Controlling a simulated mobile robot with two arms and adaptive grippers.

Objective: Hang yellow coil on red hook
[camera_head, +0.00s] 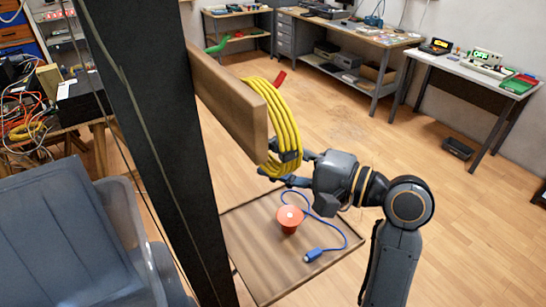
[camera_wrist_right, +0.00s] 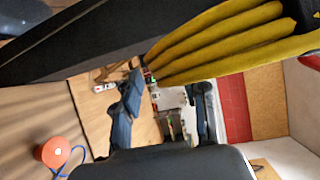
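The yellow coil (camera_head: 287,115) hangs upright along the near side of a wooden board (camera_head: 228,95), with a dark band at its lower part. The red hook's tip (camera_head: 280,77) sticks out just past the coil's top; the coil seems to hang on it, but the contact is hidden. My right gripper (camera_head: 288,171) is at the coil's lower end. In the right wrist view, the gripper's fingers (camera_wrist_right: 167,112) are apart with nothing between them, and the yellow coil (camera_wrist_right: 225,45) passes above them. My left gripper is out of view.
Below, a wooden shelf (camera_head: 255,262) holds an orange-red cylinder (camera_head: 289,219) and a blue cable (camera_head: 322,252). Open floor lies right.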

